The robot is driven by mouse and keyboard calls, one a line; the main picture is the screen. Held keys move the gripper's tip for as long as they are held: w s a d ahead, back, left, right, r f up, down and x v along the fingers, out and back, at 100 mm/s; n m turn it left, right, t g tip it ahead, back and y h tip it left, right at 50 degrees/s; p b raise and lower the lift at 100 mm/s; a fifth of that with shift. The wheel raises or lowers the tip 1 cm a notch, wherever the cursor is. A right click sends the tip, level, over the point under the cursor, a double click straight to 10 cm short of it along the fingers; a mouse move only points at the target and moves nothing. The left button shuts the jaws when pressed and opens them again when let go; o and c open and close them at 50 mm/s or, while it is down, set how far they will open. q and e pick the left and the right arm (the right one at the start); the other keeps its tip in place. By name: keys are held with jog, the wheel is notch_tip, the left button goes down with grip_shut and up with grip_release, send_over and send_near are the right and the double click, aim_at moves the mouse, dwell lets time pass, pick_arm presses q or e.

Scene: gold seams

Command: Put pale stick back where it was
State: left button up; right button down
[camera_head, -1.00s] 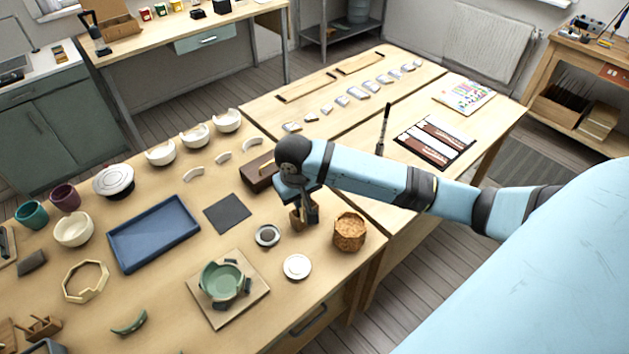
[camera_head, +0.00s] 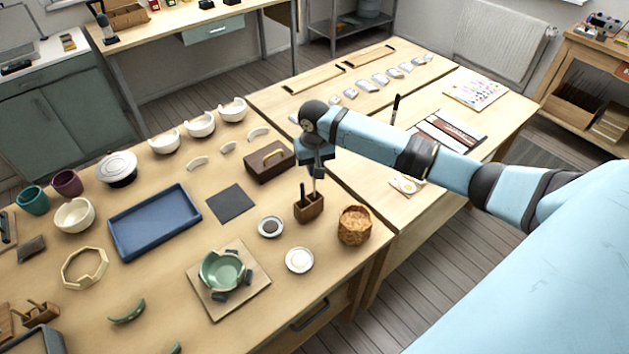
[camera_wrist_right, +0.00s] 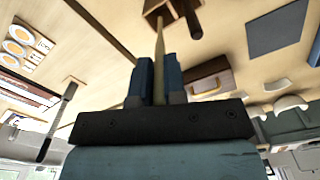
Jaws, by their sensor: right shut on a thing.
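My right gripper (camera_head: 315,168) is shut on the pale stick (camera_head: 314,186), which points down at the small wooden holder (camera_head: 309,208). In the right wrist view the stick (camera_wrist_right: 159,42) stands between the two blue fingers (camera_wrist_right: 158,80), and its far end reaches the holder (camera_wrist_right: 157,9). I cannot tell whether the tip is inside the holder or just over it. A dark stick (camera_head: 302,196) stands in the holder; it also shows in the wrist view (camera_wrist_right: 188,18). My left gripper is not in view.
A woven cork-coloured pot (camera_head: 354,226) stands right of the holder. A dish with dark contents (camera_head: 271,227) and a white dish (camera_head: 299,260) lie in front and left. A brown box with a handle (camera_head: 269,162) stands behind. A dark mat (camera_head: 230,204) lies left.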

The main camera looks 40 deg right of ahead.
aim_at(315, 183)
jog(key=shift+f, duration=3.1)
jog(key=c, duration=1.2)
grip_release()
jog(key=shift+f, duration=0.1)
